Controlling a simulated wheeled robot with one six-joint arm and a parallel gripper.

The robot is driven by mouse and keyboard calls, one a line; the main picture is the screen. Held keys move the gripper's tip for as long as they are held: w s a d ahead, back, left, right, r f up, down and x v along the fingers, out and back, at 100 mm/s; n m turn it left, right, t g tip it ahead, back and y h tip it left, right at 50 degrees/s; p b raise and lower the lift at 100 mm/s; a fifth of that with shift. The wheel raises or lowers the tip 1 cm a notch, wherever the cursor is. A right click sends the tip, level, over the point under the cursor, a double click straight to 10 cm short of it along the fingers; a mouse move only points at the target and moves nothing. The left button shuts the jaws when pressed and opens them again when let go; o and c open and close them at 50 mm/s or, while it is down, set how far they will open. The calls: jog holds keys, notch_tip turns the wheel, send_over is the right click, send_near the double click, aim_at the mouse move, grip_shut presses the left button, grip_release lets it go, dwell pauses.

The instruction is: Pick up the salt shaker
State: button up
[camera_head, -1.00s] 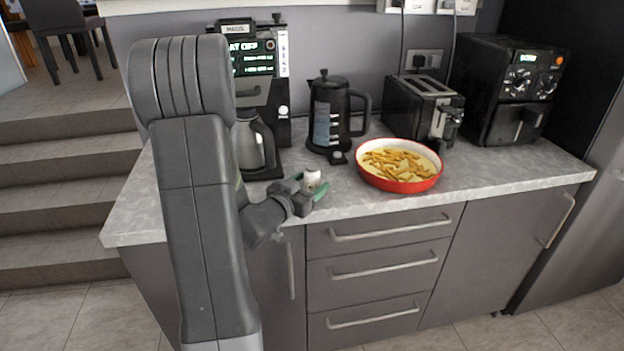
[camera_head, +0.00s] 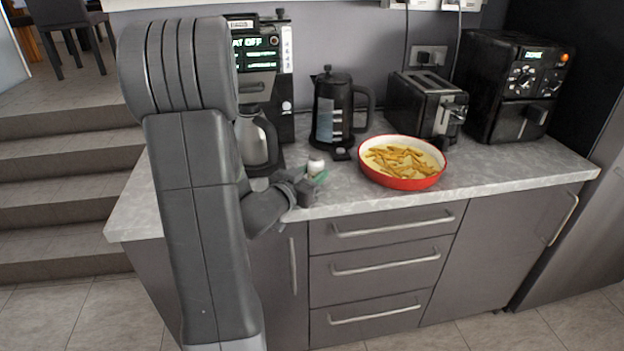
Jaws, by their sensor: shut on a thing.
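The salt shaker (camera_head: 316,164) is a small white object with a rounded top, near the front of the counter, left of the red dish. My gripper (camera_head: 314,177), with greenish fingertips, is shut on the shaker. The shaker looks upright. Its lower part is hidden by the fingers, and I cannot tell whether its base touches the counter.
A red dish of fries (camera_head: 401,180) stands just right of my gripper. A black kettle (camera_head: 336,115) is behind it, with a coffee machine (camera_head: 283,75) behind left. A toaster (camera_head: 428,105) and an air fryer (camera_head: 515,90) stand at the back right. The front right counter is clear.

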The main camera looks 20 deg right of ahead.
aim_at(314, 159)
notch_tip(314, 159, up, 4)
jog(key=shift+r+p, duration=0.1)
jog(key=shift+p, duration=0.25)
jog(key=shift+s+r, duration=0.15)
jog(key=shift+s, duration=0.15)
jog(key=s+a, duration=0.2)
jog(key=s, duration=0.7)
jog(key=s+a+b, duration=0.1)
jog(key=s+a, duration=0.1)
jog(key=s, duration=0.7)
jog(key=shift+a, duration=0.25)
jog(key=o, duration=0.3)
jog(key=shift+c, duration=1)
